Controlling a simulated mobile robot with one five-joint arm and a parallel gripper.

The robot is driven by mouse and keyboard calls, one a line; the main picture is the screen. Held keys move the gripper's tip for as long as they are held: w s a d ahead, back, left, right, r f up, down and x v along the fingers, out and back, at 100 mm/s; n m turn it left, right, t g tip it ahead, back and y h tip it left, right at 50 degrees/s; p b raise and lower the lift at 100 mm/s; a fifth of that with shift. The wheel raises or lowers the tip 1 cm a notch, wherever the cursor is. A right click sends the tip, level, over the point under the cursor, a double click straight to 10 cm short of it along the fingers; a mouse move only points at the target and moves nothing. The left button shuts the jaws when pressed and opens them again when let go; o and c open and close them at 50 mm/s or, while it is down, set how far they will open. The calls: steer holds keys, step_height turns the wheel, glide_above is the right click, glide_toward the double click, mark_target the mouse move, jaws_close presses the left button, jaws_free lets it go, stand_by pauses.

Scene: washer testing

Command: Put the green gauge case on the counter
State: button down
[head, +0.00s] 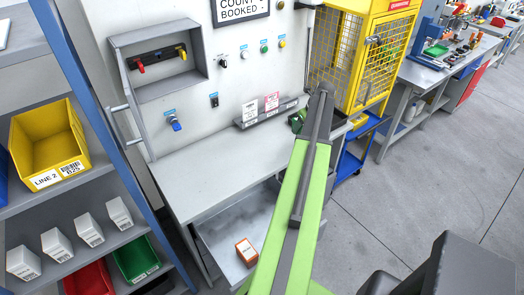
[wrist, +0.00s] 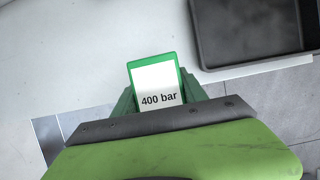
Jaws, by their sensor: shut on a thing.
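The green gauge case (wrist: 154,80) has a white label reading "400 bar". My gripper (wrist: 158,92) is shut on it, with a dark green finger on each side in the wrist view. In the head view the case (head: 297,121) shows as a small green patch beside the end of my arm, partly hidden by it. The pale grey counter (head: 228,165) stands against the wall. In the wrist view the counter (wrist: 75,55) lies behind the case, and its front edge passes behind the case and fingers. I cannot tell the case's height above the counter.
A dark tray (wrist: 250,30) lies to the right of the case. A narrow wall ledge (head: 270,115) holds small cards. The counter's left and middle are clear. An orange box (head: 247,251) lies on the lower shelf. A yellow mesh cage (head: 352,55) stands at the right.

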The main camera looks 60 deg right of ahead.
steer(key=w+f+b, duration=0.2)
steer(key=w, duration=0.1)
steer(key=w+d+f+b, duration=0.1)
steer(key=w+f+b, duration=0.1)
steer(key=w, duration=0.2)
steer(key=w+f+b, duration=0.3)
steer(key=w, duration=0.1)
steer(key=shift+d, duration=0.2)
steer(key=shift+w, duration=0.3)
step_height(320, 180, down, 4)
steer(key=b, duration=0.4)
steer(key=shift+f, duration=0.15)
steer(key=shift+r, duration=0.25)
steer(key=shift+f, duration=0.15)
steer(key=c, duration=0.6)
jaws_free()
